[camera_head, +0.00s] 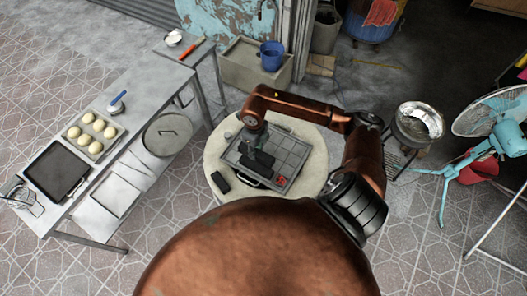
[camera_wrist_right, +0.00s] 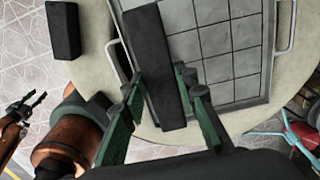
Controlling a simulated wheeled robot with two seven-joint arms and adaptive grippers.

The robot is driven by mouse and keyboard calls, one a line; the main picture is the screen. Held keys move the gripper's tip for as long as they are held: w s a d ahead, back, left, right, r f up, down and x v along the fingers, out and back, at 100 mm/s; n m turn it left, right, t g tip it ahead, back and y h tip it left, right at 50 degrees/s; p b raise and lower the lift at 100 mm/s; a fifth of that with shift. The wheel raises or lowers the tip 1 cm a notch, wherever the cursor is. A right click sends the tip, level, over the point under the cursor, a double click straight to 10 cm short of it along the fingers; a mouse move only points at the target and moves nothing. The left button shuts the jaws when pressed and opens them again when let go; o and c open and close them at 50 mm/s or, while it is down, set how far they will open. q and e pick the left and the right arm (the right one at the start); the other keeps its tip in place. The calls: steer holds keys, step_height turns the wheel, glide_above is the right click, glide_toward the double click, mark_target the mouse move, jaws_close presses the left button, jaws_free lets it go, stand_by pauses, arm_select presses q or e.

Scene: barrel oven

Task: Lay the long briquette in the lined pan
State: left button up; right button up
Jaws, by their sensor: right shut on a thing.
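The long black briquette (camera_wrist_right: 158,62) is between the green fingers of my right gripper (camera_wrist_right: 164,92), which are shut on it. It extends out over the gridded tray in the wrist view. In the head view the right gripper (camera_head: 256,143) is over the tray, with the dark briquette (camera_head: 259,161) below it. I cannot tell if the briquette touches the tray. A round pan (camera_head: 420,119) with a shiny, foil-like lining is at the right, apart from the gripper. My left gripper (camera_wrist_right: 34,101) shows at the left of the wrist view, open and empty.
The gridded tray (camera_head: 284,154) with handles lies on a round table (camera_head: 313,180). A shorter black block (camera_head: 220,182) and a small red thing (camera_head: 281,181) are there too. A fan (camera_head: 500,122) is at the right. A metal table (camera_head: 140,88) with buns is at the left.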

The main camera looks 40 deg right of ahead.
steer(key=d+f, duration=0.2)
steer(key=w+d+f+p, duration=0.1)
steer(key=d+f, duration=0.1)
steer(key=f, duration=0.3)
steer(key=f+p, duration=0.1)
steer(key=shift+w+d+f, duration=0.1)
steer(key=shift+d+f, duration=0.25)
arm_select(q)
step_height(320, 180, up, 3)
steer(key=shift+w+f, duration=0.1)
steer(key=shift+f, duration=0.1)
arm_select(e)
steer(key=shift+f, duration=0.1)
arm_select(q)
steer(key=shift+f, duration=0.15)
arm_select(e)
steer(key=shift+f, duration=0.15)
steer(key=o, duration=0.5)
steer(key=shift+c, duration=0.2)
steer(key=shift+o, duration=0.8)
